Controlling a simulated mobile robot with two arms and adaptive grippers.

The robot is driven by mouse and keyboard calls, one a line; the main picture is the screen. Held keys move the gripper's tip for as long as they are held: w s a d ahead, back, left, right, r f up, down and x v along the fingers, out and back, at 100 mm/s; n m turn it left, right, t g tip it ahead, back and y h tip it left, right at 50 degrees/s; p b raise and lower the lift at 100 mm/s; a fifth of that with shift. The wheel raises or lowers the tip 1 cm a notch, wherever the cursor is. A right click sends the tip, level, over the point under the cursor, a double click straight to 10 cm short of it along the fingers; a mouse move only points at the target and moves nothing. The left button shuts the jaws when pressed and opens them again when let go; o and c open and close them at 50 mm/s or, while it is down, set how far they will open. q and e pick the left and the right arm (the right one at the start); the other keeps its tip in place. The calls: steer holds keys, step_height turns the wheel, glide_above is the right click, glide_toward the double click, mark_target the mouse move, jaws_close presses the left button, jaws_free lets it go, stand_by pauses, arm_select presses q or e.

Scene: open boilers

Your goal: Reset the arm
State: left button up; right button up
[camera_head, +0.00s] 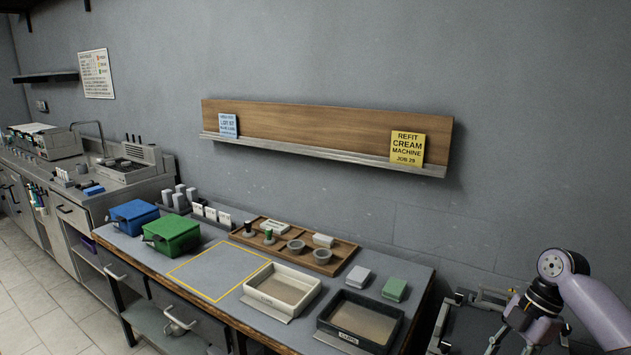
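My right arm comes in from the right edge, with a lilac link and a dark wrist joint. Its gripper (520,340) hangs low at the bottom right, to the right of the workbench and apart from the things on it. Its fingers point down and are partly cut off by the bottom edge, so their opening and anything between them are unclear. My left gripper is not in view.
The workbench (225,262) carries a blue box (133,216), a green box (171,234), a wooden tray (340,252), a cream tray (283,288) and a black tray (360,318). Grey equipment (470,325) stands behind my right gripper. The yellow-outlined area is empty.

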steer(key=s+a+f+m+t+h, duration=0.1)
steer(key=s+a+f+m, duration=0.3)
steer(key=a+f, duration=0.45)
steer(key=s+a+f+m+h, duration=0.1)
steer(key=s+a+f, duration=0.6)
steer(key=f, duration=0.2)
steer(key=s+a+m+t, duration=0.2)
steer(key=s+a+m, duration=0.2)
steer(key=s+m, duration=0.25)
steer(key=s+d+r+m+t+h, duration=0.2)
steer(key=s+d+r+m, duration=0.15)
steer(key=s+m, duration=0.4)
step_height(320, 180, down, 26)
steer(key=s+r+g, duration=0.1)
steer(key=s+g, duration=0.1)
steer(key=s+d+f, duration=0.3)
steer(key=s+f, duration=1.4)
steer(key=shift+f+n+g, duration=0.4)
steer(key=shift+s, duration=0.1)
